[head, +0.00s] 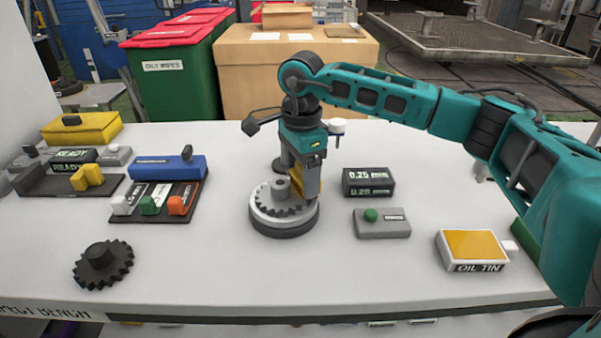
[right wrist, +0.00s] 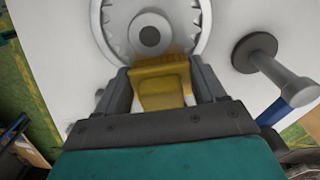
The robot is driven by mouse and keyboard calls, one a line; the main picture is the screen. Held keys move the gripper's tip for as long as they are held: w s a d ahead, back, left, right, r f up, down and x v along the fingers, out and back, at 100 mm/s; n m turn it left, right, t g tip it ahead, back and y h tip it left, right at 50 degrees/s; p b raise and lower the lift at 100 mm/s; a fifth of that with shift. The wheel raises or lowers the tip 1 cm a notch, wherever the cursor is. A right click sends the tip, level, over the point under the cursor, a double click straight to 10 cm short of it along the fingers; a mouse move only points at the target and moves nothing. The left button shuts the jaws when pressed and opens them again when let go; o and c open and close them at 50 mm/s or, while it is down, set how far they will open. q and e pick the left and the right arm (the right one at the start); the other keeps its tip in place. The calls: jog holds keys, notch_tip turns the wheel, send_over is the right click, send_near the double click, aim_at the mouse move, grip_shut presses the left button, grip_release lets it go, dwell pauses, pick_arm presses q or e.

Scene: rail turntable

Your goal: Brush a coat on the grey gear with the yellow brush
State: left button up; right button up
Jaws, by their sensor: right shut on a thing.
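The grey gear (head: 272,200) lies flat on a round light turntable (head: 283,224) with a dark base, in the middle of the bench. In the right wrist view the gear (right wrist: 124,42) with its hub is at the top. My right gripper (head: 303,196) points down at the gear's right side. It is shut on the yellow brush (right wrist: 160,84), and a bit of the brush's yellow (head: 296,203) also shows in the head view. The brush's far end overlaps the gear's near rim; whether it touches, I cannot tell. My left gripper is not in view.
A dark gear (head: 103,265) lies front left. A rack with coloured blocks (head: 155,204) and a blue box (head: 165,167) stand left. A gauge box (head: 368,182), a grey box with a green button (head: 382,223) and an oil tin (head: 472,247) are right. The front middle is clear.

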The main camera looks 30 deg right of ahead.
jog(key=shift+r, duration=0.1)
jog(key=shift+r+p, duration=2.55)
jog(key=shift+r, duration=0.95)
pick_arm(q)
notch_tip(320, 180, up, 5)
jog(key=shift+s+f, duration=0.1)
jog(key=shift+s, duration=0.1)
pick_arm(e)
jog(key=shift+s+f, duration=0.1)
